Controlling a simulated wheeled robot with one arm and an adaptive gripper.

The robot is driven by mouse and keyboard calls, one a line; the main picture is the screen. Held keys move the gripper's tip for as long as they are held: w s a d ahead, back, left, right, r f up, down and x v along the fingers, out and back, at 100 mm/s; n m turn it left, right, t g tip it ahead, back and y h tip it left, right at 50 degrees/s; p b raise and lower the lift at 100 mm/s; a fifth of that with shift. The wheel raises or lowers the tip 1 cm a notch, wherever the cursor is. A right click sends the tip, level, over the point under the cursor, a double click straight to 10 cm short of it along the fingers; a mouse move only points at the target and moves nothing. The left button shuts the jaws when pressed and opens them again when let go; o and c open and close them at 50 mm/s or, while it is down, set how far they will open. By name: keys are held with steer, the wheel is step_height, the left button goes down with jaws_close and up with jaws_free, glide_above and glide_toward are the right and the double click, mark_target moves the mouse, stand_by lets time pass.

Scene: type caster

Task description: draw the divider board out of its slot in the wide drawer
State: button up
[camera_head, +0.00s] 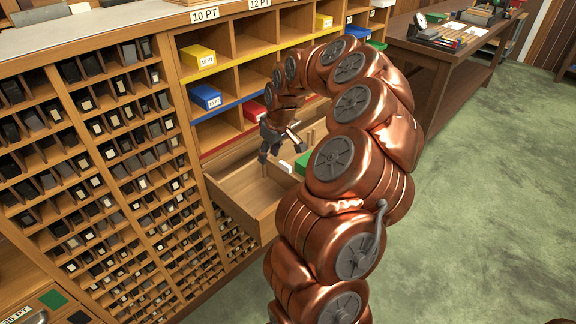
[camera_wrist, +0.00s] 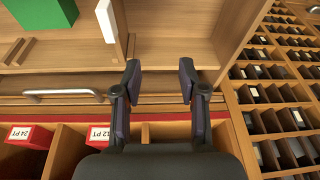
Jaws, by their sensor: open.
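The wide drawer (camera_head: 235,200) is pulled out of the cabinet, and it also shows in the wrist view (camera_wrist: 175,52). A thin wooden divider board (camera_wrist: 120,25) stands across it in the wrist view, with a small slot post (camera_wrist: 131,46) at its near end. My gripper (camera_wrist: 160,80) is open and empty, its fingers over the drawer's near edge, to the right of the board's line. In the head view my gripper (camera_head: 269,152) hangs above the drawer.
A green box (camera_wrist: 42,12) and a white block (camera_wrist: 106,20) lie left of the board. The compartment to its right looks empty. A metal handle (camera_wrist: 62,92) and red boxes (camera_wrist: 30,136) are close by. Type cases (camera_head: 110,150) stand left of the drawer.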

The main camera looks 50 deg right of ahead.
glide_above(284, 170)
steer(key=s, duration=0.1)
steer(key=shift+m+h, duration=0.3)
steer(key=shift+m, duration=0.1)
steer(key=f, duration=0.5)
steer(key=shift+s+d+b, duration=0.15)
steer(key=shift+d+b, duration=0.2)
steer(key=shift+b, duration=0.05)
steer(key=shift+x, duration=3.8)
jaws_close()
